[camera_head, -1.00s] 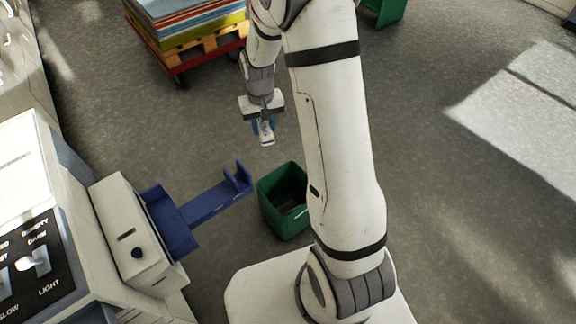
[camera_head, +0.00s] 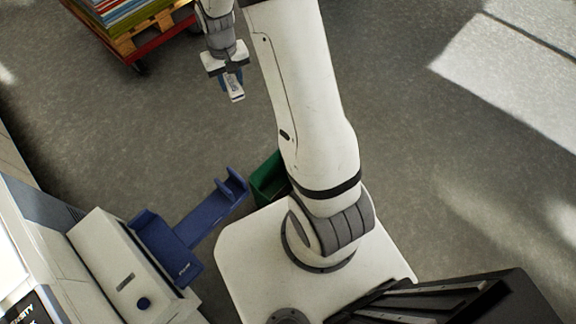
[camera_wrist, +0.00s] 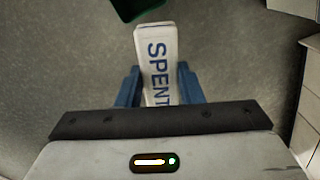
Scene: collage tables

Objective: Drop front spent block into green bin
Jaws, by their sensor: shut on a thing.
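My gripper (camera_head: 232,84) is shut on a white block, the spent block (camera_head: 236,93), and holds it in the air above the floor. In the wrist view the spent block (camera_wrist: 157,62) shows blue letters reading SPENT, between the two blue fingers of my gripper (camera_wrist: 158,88). The green bin (camera_head: 267,178) stands on the floor beside my base, partly hidden behind my arm. The block is apart from the bin, up and to the left of it in the head view. A dark green corner of a bin (camera_wrist: 136,8) shows at the top of the wrist view.
A blue tray (camera_head: 205,218) juts from the white machine (camera_head: 120,270) at the lower left, its end close to the green bin. A red cart (camera_head: 150,45) with a stacked pallet stands at the top left. Grey floor between is clear.

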